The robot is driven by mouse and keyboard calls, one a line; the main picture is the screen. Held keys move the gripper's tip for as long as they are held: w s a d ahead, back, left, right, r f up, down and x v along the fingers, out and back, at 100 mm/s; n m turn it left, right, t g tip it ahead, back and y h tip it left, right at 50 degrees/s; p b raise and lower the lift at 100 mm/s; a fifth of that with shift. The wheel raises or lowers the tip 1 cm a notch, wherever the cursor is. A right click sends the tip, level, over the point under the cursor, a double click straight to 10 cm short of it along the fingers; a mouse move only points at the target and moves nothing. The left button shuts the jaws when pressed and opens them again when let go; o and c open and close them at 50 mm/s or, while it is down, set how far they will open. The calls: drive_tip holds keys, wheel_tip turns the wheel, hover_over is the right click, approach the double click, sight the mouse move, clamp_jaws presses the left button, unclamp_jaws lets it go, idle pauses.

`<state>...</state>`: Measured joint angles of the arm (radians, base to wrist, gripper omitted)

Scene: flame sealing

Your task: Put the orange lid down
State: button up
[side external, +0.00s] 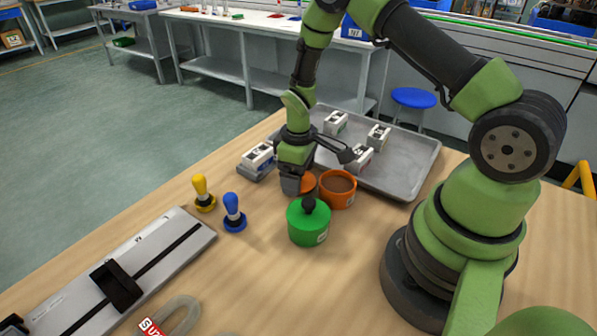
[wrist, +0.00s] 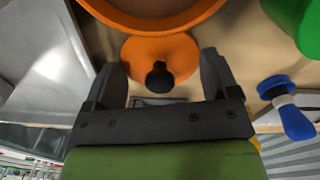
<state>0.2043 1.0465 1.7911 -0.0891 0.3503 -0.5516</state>
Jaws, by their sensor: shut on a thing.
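The orange lid (wrist: 182,50) is a flat disc with a black knob (wrist: 159,77). In the wrist view it lies between the fingers of my gripper (wrist: 162,66), which is shut on it. In the side view my gripper (side external: 294,186) points down and partly hides the lid (side external: 308,184). The lid is close beside the open orange pot (side external: 337,190), on its left, at about table height. I cannot tell whether it touches the table. The pot's rim also shows at the top of the wrist view (wrist: 152,22).
A green pot (side external: 308,225) with a black knob stands in front. A blue-handled tool (side external: 234,214) and a yellow-handled tool (side external: 203,194) stand left. A metal tray (side external: 405,178) with small white boxes is behind. A sealer (side external: 150,262) lies front left.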

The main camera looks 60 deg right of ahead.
drive_tip(key=o, duration=0.8)
drive_tip(key=shift+f, duration=0.1)
wheel_tip(320, 180, up, 19)
drive_tip(key=s+a+m+t, duration=0.1)
drive_tip(key=s+a+t, duration=0.1)
drive_tip(key=s+a+r+m+t, duration=0.1)
drive_tip(key=s+a+r+m, duration=0.1)
drive_tip(key=s+r, duration=0.2)
drive_tip(key=s+a+r+m+t+y, duration=0.1)
drive_tip(key=s+a+r+m+t, duration=0.1)
drive_tip(key=s, duration=0.4)
drive_tip(key=s+a+r+m+t+y, duration=0.1)
drive_tip(key=s+a+r+m+t, duration=0.1)
drive_tip(key=s+r, duration=0.3)
drive_tip(key=shift+a+r, duration=0.35)
drive_tip(key=shift+a, duration=0.3)
